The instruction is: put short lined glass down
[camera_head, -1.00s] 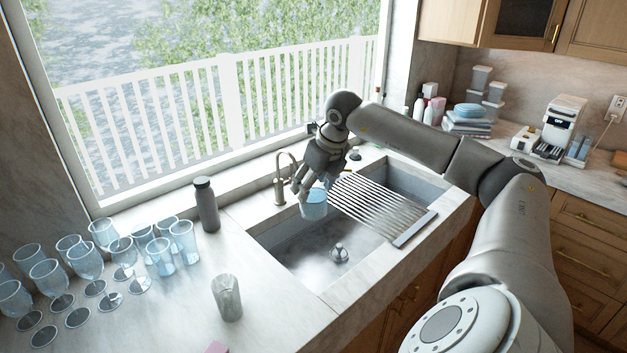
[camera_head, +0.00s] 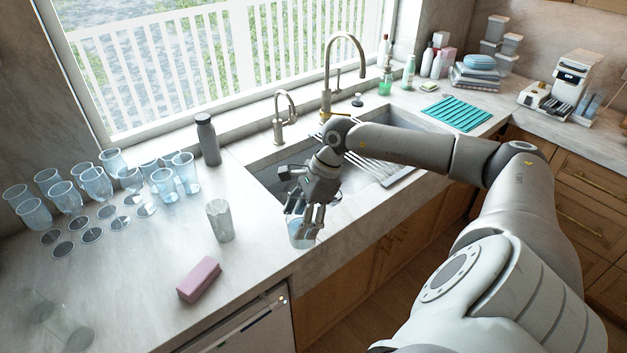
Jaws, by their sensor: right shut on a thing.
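My right gripper (camera_head: 308,212) is shut on a short blue-tinted glass (camera_head: 302,233). It holds the glass from above, near the front edge of the sink and counter. The fingers hide the upper part of the glass, and I cannot tell whether its base touches anything. My left gripper is not in view.
Several stemmed glasses and tumblers (camera_head: 165,187) crowd the counter's left side. A clear patterned glass (camera_head: 219,220), a pink block (camera_head: 199,279) and a dark bottle (camera_head: 207,139) stand apart. The counter (camera_head: 145,258) between them has free room. A faucet (camera_head: 341,70) rises behind the sink.

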